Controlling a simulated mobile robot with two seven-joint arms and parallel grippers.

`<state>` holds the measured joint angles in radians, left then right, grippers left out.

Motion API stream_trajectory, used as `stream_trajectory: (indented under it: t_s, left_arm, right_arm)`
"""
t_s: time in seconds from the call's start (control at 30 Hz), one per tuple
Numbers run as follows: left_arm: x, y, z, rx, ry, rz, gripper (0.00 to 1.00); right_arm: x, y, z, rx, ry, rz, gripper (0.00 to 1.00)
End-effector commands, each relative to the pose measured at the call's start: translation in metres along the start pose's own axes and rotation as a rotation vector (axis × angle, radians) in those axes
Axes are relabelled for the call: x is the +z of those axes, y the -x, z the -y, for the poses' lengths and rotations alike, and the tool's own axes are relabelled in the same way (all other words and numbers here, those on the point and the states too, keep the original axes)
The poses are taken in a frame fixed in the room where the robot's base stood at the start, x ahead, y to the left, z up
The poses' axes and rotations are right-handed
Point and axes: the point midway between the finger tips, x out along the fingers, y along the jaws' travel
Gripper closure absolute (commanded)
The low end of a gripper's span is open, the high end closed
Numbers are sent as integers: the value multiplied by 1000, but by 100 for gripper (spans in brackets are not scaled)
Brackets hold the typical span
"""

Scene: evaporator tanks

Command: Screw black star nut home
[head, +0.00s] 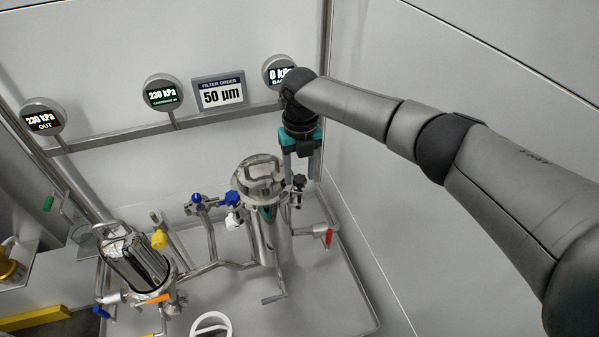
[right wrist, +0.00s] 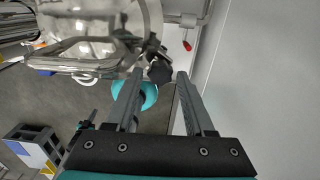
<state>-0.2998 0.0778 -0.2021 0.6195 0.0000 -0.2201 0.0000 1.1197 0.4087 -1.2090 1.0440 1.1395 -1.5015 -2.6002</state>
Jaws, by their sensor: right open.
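The black star nut (head: 299,181) sits at the right side of the upright steel filter housing (head: 262,185), near its lid. In the right wrist view the dark nut (right wrist: 159,72) shows between the tips of my right gripper's fingers, beside the shiny housing (right wrist: 95,22). My right gripper (head: 295,176) points down at the nut from above, its fingers apart on either side. It is open, and I cannot tell whether either finger touches the nut. The fingers partly hide the nut's surroundings in the head view. My left gripper is not in view.
A second, tilted housing (head: 137,262) stands at the left with a yellow knob (head: 159,239). Pipes and a red-handled valve (head: 329,237) surround the housings. Gauges and a filter order sign (head: 219,93) are on the rail behind. A plain wall (head: 480,90) rises at the right.

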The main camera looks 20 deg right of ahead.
Motion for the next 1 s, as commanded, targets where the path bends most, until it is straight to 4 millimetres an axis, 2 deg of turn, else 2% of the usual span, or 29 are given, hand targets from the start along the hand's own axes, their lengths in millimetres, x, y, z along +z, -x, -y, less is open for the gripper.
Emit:
stream_trajectory:
  t_s: [0.37, 0.83, 1.0]
  left_arm:
    - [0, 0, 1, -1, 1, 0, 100]
    - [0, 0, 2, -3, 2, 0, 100]
    - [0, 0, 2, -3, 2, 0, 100]
  right_arm:
    - [0, -6, 0, 0, 1, 0, 46]
    - [0, -5, 0, 0, 1, 1, 99]
    - [0, -5, 0, 0, 1, 1, 100]
